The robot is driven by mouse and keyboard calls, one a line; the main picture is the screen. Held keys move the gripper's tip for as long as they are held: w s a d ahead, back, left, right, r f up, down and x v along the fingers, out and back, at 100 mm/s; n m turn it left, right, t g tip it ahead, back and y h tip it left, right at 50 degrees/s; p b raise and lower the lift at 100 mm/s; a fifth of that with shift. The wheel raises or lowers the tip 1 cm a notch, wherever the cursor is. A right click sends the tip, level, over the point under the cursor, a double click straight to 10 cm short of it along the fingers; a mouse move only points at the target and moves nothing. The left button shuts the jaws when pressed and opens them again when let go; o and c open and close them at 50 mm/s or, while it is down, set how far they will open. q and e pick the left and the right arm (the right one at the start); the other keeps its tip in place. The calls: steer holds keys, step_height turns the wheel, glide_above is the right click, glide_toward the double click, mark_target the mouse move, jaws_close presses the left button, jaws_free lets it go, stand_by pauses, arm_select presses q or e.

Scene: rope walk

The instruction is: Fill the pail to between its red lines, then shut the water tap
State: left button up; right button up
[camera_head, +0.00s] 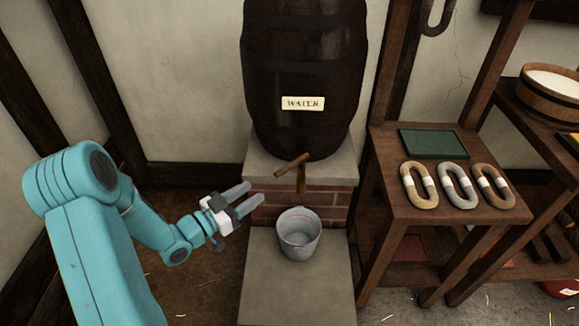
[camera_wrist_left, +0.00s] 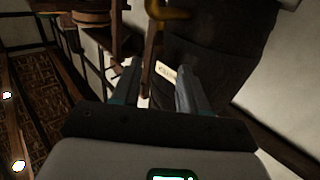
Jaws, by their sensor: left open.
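A dark barrel (camera_head: 305,65) with a WATER label stands on a stone-topped brick base. Its tap has a wooden handle (camera_head: 293,165), turned slantwise, above a brass spout (camera_head: 301,182). A grey metal pail (camera_head: 298,236) stands upright on the stone step under the spout. My left gripper (camera_head: 245,197) is open and empty, left of the tap and pail and apart from both. In the left wrist view the open fingers (camera_wrist_left: 158,88) show before the dark barrel (camera_wrist_left: 215,65), with part of the brass tap (camera_wrist_left: 165,12) above.
A wooden stand (camera_head: 385,195) at right holds a green tray (camera_head: 433,143) and several rope coils (camera_head: 458,186). A wooden tub (camera_head: 552,92) with pale contents stands farther right. The stone step (camera_head: 270,295) is bare in front of the pail.

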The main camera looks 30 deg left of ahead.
mark_target(289, 168)
arm_select(q)
steer(key=x, duration=1.4)
steer(key=shift+w+d, duration=0.1)
steer(key=shift+d, duration=0.05)
jaws_close()
